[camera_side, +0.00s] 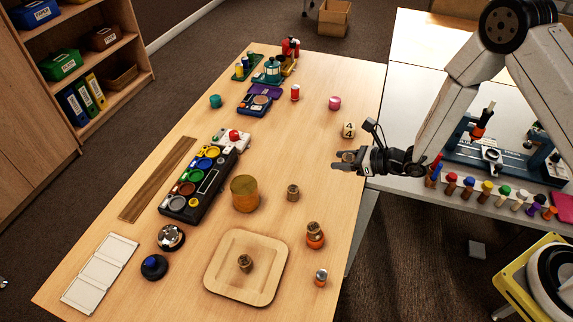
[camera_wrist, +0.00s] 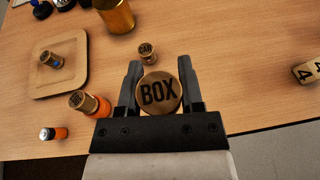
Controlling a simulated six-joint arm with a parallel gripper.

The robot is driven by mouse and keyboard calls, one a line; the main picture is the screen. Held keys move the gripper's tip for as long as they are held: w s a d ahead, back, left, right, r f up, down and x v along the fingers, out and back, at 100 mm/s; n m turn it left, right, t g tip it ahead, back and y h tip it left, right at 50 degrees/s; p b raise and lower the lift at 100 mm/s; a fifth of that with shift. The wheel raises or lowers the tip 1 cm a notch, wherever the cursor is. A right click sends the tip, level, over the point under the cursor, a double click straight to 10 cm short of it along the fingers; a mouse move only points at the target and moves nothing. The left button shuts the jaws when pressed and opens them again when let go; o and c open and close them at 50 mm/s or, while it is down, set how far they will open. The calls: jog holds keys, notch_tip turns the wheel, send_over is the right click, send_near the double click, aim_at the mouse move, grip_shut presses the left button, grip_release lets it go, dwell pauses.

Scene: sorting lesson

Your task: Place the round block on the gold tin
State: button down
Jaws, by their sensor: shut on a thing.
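The round block (camera_wrist: 159,92) is a wooden disc-topped piece with "BOX" printed on its face. It sits between the two dark fingers of my gripper (camera_wrist: 159,84), which is shut on it. In the side view my gripper (camera_side: 345,161) is over the right edge of the table, with the block (camera_side: 348,156) small and partly hidden between its fingers. The gold tin (camera_side: 245,194) stands upright near the middle of the table, left of and nearer the camera than my gripper. The tin also shows at the top of the wrist view (camera_wrist: 116,15); its top is cut off there.
A small wooden cylinder (camera_side: 293,193) stands between the tin and my gripper. A wooden tray (camera_side: 224,284) with a small piece on it lies in front of the tin. A dark sorter with coloured cups (camera_side: 206,186) is left of the tin. A numbered cube (camera_side: 348,130) is behind my gripper.

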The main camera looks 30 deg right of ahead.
jog(key=s+a+r+n+g+y, duration=0.1)
jog(key=a+r+n+g+y, duration=0.15)
jog(key=a, duration=0.65)
jog(key=a+r+n+g+y, duration=0.1)
jog(key=a+r, duration=0.3)
jog(key=a, duration=0.4)
send_over(238, 185)
jog(key=s, duration=0.2)
jog(key=shift+h, duration=0.25)
jog(key=f, duration=0.5)
jog(key=d+f, duration=0.1)
jog(key=f, duration=0.1)
jog(key=shift+w+f, duration=0.2)
jog(key=shift+f, duration=0.1)
jog(key=shift+w+a+f, duration=0.25)
jog(key=shift+w+f, duration=0.25)
jog(key=shift+f, duration=0.1)
jog(key=shift+f, duration=0.1)
jog(key=shift+w+a+f, duration=0.2)
jog(key=shift+w+f, duration=0.1)
jog(key=shift+f, duration=1.55)
jog(key=shift+f, duration=0.2)
